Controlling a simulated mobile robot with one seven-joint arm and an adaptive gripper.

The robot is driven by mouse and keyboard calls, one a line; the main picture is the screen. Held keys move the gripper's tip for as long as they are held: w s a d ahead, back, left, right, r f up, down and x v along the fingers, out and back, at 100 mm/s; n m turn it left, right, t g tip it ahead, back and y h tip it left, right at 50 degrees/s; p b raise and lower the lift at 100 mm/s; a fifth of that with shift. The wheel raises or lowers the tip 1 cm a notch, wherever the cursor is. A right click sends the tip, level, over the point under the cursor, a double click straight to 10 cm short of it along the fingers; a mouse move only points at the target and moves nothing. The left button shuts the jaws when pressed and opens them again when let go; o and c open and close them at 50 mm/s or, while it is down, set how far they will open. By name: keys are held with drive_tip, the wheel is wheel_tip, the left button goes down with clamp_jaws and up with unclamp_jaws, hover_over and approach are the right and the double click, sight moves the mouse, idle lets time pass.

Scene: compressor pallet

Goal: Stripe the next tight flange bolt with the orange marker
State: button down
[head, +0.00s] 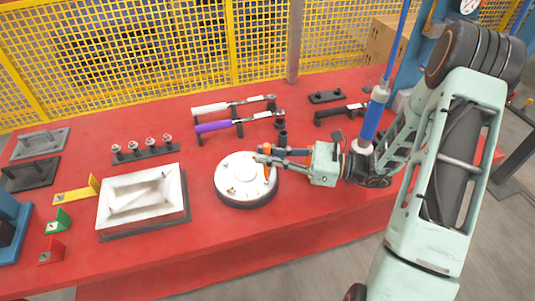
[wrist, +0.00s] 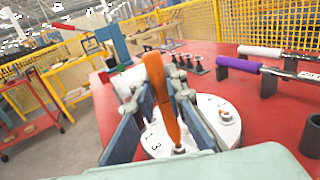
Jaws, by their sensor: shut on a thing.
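My gripper (head: 268,161) is shut on the orange marker (head: 267,173) above the white round flange (head: 236,168). In the wrist view the marker (wrist: 160,88) stands tilted between the fingers (wrist: 155,95), its narrow end pointing down to the flange face (wrist: 212,104). That end is close to a bolt by the gripper's near edge; I cannot tell if they touch. Another bolt (wrist: 225,116) sits on the flange to the right of the fingers. Black numerals are partly visible on the face. The fingers hide part of the flange, and any stripes are too small to make out.
Behind the flange, a purple-handled wrench (head: 213,126) and a white-handled wrench (head: 210,109) rest on black stands. A white tray (head: 103,212) and a black rack of several bolts (head: 145,154) are to the left. The red table (head: 290,215) is clear in front.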

sight(268, 145)
drive_tip(key=shift+r, duration=0.1)
drive_tip(key=shift+r+p, duration=2.1)
drive_tip(key=shift+r, duration=0.4)
drive_tip(key=shift+f, duration=0.1)
